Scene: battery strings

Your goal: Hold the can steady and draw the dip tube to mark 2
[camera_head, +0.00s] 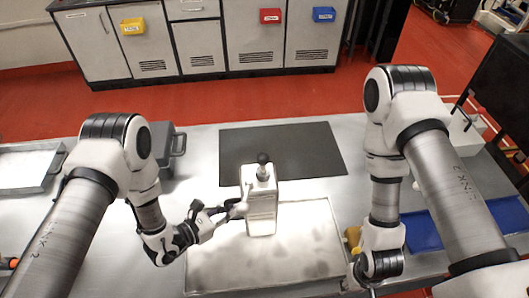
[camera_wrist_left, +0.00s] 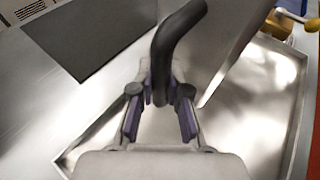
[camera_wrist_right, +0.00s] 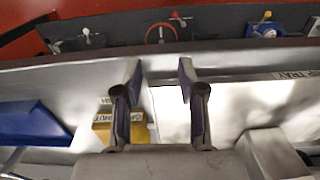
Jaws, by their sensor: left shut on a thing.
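A pale metal can (camera_head: 261,208) stands upright at the back of the shallow drip tray (camera_head: 215,272), with a dark knob (camera_head: 263,158) on top. My left gripper (camera_head: 228,208) is at the can's left side. In the left wrist view its fingers (camera_wrist_left: 160,98) are closed around a black curved handle (camera_wrist_left: 170,45), with the can's metal side (camera_wrist_left: 225,45) beside it. No dip tube or marks can be made out. My right gripper (camera_wrist_right: 158,80) has its fingers apart with nothing between them; it is well right of the can, largely hidden in the head view.
A dark mat (camera_head: 300,145) lies behind the can. A yellow labelled block (camera_wrist_right: 105,130) and a blue tray (camera_wrist_right: 30,122) are near my right gripper. A grey box (camera_head: 165,150) and a metal tray (camera_head: 30,165) stand at the left. Bare bench separates the left-hand things from the drip tray.

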